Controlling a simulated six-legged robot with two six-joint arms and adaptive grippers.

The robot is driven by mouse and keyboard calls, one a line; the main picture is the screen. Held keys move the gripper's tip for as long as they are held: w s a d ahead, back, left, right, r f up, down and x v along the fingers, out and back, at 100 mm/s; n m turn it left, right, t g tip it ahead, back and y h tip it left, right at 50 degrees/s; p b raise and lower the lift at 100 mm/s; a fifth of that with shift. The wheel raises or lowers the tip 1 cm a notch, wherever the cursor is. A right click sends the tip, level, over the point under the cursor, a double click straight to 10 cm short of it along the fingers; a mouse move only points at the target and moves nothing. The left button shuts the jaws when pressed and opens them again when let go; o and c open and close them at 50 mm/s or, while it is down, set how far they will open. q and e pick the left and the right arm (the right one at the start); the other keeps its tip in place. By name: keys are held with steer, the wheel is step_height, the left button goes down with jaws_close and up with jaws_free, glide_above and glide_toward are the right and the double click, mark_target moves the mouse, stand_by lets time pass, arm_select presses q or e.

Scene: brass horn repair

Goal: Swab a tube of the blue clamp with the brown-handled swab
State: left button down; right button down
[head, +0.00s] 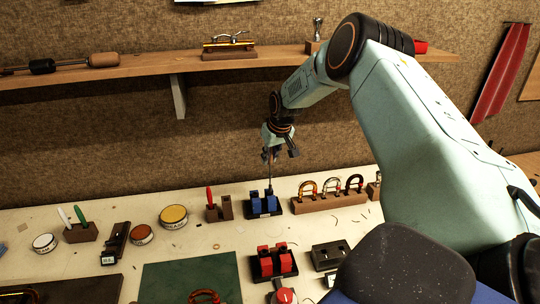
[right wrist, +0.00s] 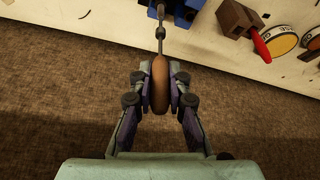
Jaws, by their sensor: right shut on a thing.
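The blue clamp (head: 264,207) stands on the bench in a dark base, near the back edge. It also shows at the top of the right wrist view (right wrist: 182,10), partly cut off by the frame. My right gripper (head: 270,156) is above the clamp and points down. In the right wrist view my right gripper (right wrist: 159,92) is shut on the brown handle of the swab (right wrist: 160,72). The swab's thin rod runs from the handle to the blue clamp. Whether its tip is inside a tube or only beside it cannot be told. My left gripper is not in view.
A wooden holder with a red-handled tool (head: 210,199) stands left of the blue clamp. A wooden rack of curved pieces (head: 330,201) stands close on its right. A red clamp (head: 273,264) is in front. Round tins (head: 173,215) stand farther left. A shelf (head: 140,73) runs above.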

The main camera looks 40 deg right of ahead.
mark_target(270, 174)
steer(key=shift+f+b, duration=1.75)
steer(key=shift+f, duration=0.85)
steer(key=shift+r, duration=0.1)
steer(key=shift+r+p, duration=2.05)
steer(key=shift+f, duration=0.15)
steer(key=shift+f+b, duration=1.7)
steer(key=shift+f, duration=0.35)
steer(key=shift+r, duration=0.15)
